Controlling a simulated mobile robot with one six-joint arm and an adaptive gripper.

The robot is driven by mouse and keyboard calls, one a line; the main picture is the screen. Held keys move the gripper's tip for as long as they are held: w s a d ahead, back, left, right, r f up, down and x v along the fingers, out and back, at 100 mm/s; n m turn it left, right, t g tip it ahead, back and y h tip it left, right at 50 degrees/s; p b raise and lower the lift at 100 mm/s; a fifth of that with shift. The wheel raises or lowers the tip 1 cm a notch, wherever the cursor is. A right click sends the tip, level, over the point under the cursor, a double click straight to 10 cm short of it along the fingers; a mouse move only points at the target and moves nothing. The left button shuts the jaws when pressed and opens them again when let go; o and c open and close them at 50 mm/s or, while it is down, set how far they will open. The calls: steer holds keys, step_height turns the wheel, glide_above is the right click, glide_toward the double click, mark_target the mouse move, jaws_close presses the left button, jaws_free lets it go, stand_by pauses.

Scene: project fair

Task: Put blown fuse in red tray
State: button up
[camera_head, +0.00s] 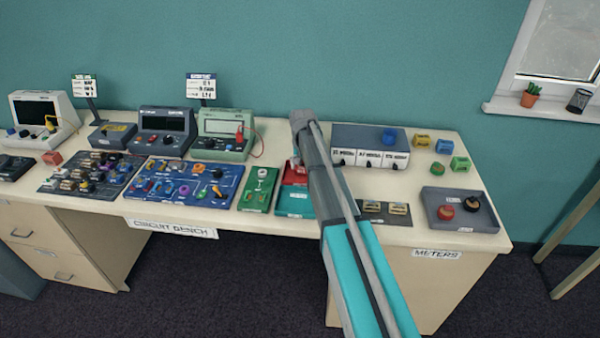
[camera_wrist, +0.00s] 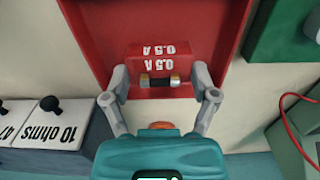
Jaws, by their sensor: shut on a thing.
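The fuse (camera_wrist: 161,54) is a red block marked 0.5 A, with a small dark glass tube between metal caps on its near side. My gripper (camera_wrist: 160,76) is shut on this block, one finger on each side. In the wrist view the block is over the red tray (camera_wrist: 225,25); whether it touches the tray floor I cannot tell. In the head view the red tray (camera_head: 294,173) lies on the bench, partly hidden by my arm, which also mostly hides my gripper and the fuse.
A green tray (camera_head: 293,203) adjoins the red tray's near side. A grey drawer box (camera_head: 350,137) stands behind to the right. A green meter (camera_head: 222,130) with a red lead is to the left. A grey tray (camera_head: 470,220) lies at the right end.

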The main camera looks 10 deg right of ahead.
steer(key=shift+f+b, duration=0.3)
steer(key=shift+f, duration=0.3)
steer(key=shift+f, duration=0.1)
steer(key=o, duration=1)
step_height(320, 180, up, 12)
steer(key=p, duration=1.2)
stand_by(0.4)
